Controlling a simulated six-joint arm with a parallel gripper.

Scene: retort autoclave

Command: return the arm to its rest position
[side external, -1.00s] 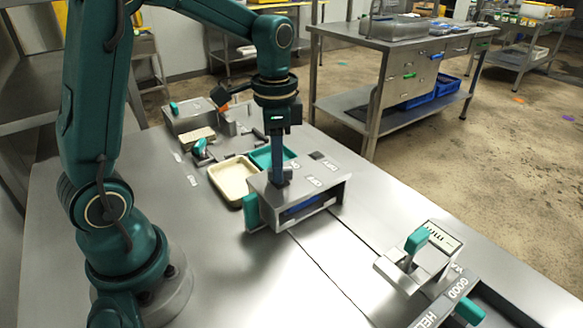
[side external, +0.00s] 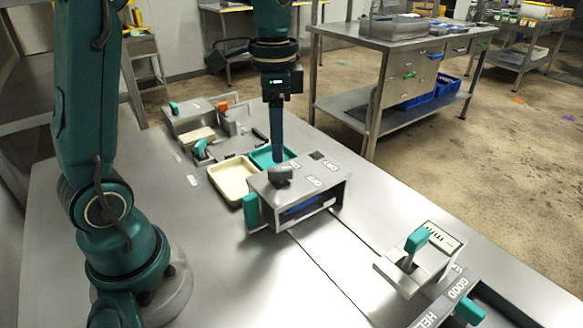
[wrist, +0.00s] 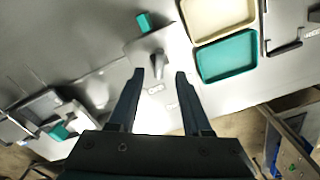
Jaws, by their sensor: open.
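The dark knob (side external: 281,174) on the box top also shows beyond the fingertips in the wrist view (wrist: 155,66). My arm stands raised from its base at the left of the steel table.
Beside the box lie a cream tray (side external: 233,178) and a teal tray (side external: 268,154). A teal-handled lever unit (side external: 418,255) and a labelled rail (side external: 455,300) stand at the front right. Steel fixtures (side external: 200,118) stand at the back. The table's left front is clear.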

